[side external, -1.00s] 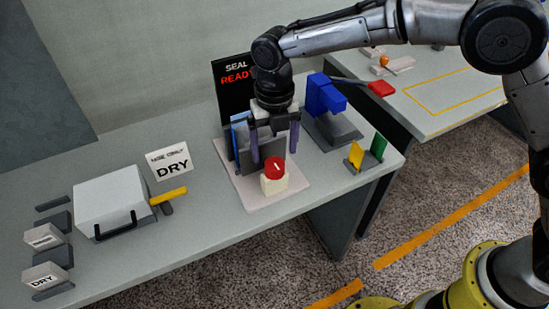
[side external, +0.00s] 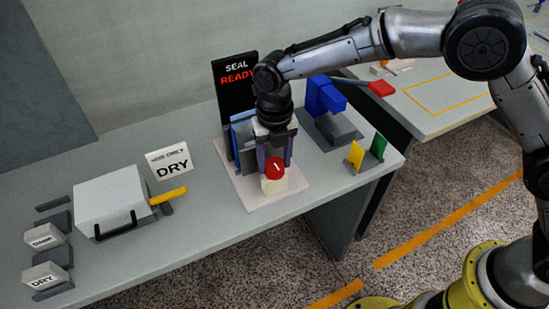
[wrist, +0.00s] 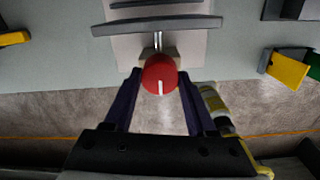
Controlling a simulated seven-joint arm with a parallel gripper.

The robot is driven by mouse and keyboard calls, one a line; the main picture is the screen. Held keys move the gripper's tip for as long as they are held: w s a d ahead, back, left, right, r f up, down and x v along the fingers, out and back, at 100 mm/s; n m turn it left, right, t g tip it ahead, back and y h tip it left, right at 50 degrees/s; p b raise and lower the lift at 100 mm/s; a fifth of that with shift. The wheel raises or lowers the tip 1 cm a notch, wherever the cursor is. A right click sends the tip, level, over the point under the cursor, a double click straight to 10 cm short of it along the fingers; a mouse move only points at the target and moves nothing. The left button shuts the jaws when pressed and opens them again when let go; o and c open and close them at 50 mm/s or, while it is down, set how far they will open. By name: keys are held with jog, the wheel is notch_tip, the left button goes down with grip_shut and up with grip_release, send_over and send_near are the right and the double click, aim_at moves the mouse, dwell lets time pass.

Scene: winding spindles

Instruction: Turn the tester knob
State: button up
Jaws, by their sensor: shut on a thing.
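The tester knob (side external: 275,169) is a red round cap with a white line, on a cream block (side external: 274,184) at the front of a pale base plate (side external: 247,196). In the wrist view the knob (wrist: 158,72) sits between my two purple fingers, its white line pointing toward the bottom of the picture. My gripper (side external: 275,163) is down at the knob and shut on it; it also shows in the wrist view (wrist: 160,80). The exact finger contact is partly hidden. Behind it, a black screen (side external: 232,95) reads "SEAL READY" with READY in red.
A blue and grey device (side external: 325,105) stands right of the plate, with yellow (side external: 355,155) and green (side external: 378,147) tabs in front. Left are a DRY sign (side external: 170,160), a white box (side external: 110,200) with a yellow lever (side external: 168,196), and labelled blocks (side external: 46,277).

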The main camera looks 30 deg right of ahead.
jog(key=c, duration=0.4)
